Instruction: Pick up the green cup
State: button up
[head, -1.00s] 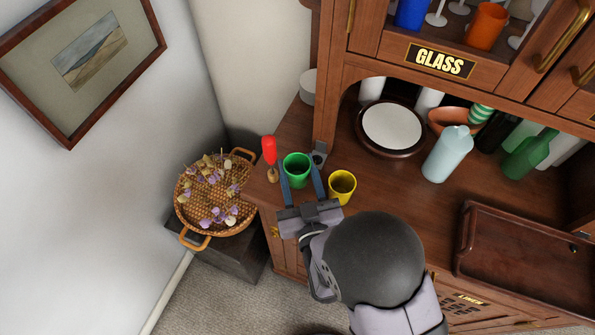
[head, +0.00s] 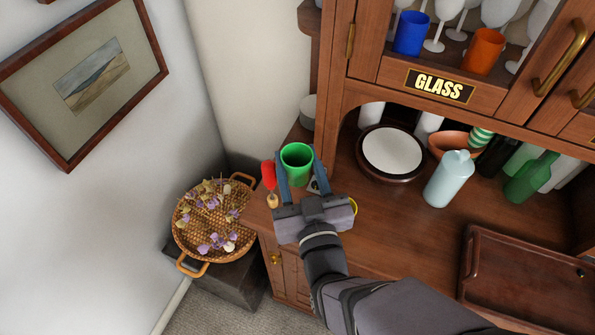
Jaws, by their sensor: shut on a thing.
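The green cup (head: 297,166) is upright between the two fingers of my gripper (head: 299,176), at the left end of the wooden cabinet top. My gripper is shut on the cup, one finger on each side. The cup appears raised above the surface, though its base is partly hidden by the gripper. A yellow cup (head: 353,206) is mostly hidden behind my gripper's body, with only its right edge showing.
A red-topped object (head: 269,175) stands close left of the green cup. A round white-topped dish (head: 392,150), a pale blue bottle (head: 448,180) and a brown tray (head: 525,270) are to the right. A wicker basket (head: 180,243) sits lower left. The shelf marked GLASS (head: 440,86) overhangs the counter.

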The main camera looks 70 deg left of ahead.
aim_at(298, 149)
jog(key=shift+r, duration=2.1)
